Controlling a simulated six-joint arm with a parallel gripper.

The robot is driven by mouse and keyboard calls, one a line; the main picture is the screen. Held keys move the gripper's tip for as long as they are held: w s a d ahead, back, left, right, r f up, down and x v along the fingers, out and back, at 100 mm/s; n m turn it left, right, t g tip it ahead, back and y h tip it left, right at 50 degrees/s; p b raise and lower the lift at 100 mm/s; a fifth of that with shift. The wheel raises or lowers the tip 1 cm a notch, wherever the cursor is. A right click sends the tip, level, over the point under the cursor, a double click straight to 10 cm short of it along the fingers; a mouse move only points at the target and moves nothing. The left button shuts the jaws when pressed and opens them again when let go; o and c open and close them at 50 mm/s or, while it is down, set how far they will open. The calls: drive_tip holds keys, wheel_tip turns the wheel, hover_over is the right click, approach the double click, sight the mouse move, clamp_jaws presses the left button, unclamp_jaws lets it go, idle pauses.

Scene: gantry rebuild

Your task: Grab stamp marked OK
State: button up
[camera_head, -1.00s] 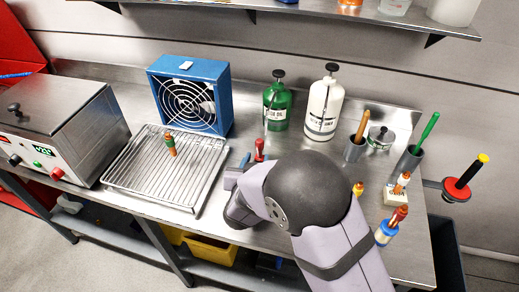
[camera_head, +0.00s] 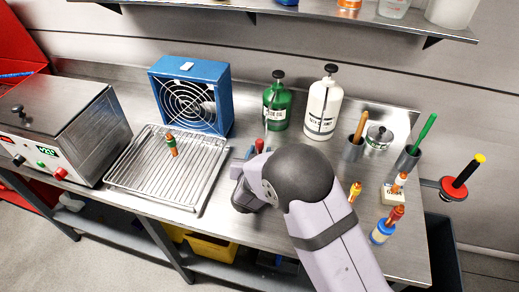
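Several small stamp-like pieces with coloured handles are in view; no OK mark is readable on any. One with a red top (camera_head: 259,146) is right at my gripper (camera_head: 251,155), its lower part hidden. My gripper is low over the middle of the bench, largely covered by my own wrist. I cannot tell whether its fingers touch or hold the red-topped piece. A green and orange piece (camera_head: 172,145) stands on the wire rack (camera_head: 135,180). An orange piece (camera_head: 354,192) stands right of my arm. Another orange-topped piece (camera_head: 399,182) is at the small white block (camera_head: 392,196).
A red-topped piece (camera_head: 395,214) is at a blue-and-white jar (camera_head: 382,232). A blue fan (camera_head: 190,95), green bottle (camera_head: 277,105) and white bottle (camera_head: 322,108) stand behind. Grey cups (camera_head: 353,149) hold handled tools. A metal box unit (camera_head: 70,125) is left.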

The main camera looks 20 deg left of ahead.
sight(259, 148)
clamp_jaws()
drive_tip(key=shift+r, duration=0.65)
drive_tip(key=shift+r+b, duration=0.45)
drive_tip(key=shift+r, duration=0.5)
drive_tip(key=s+b, duration=0.1)
drive_tip(key=s, duration=0.5)
drive_tip(key=s+d+b, duration=0.1)
drive_tip(key=s, duration=0.5)
drive_tip(key=s+d+b, duration=0.1)
drive_tip(key=s, duration=0.5)
drive_tip(key=shift+d+r, duration=0.15)
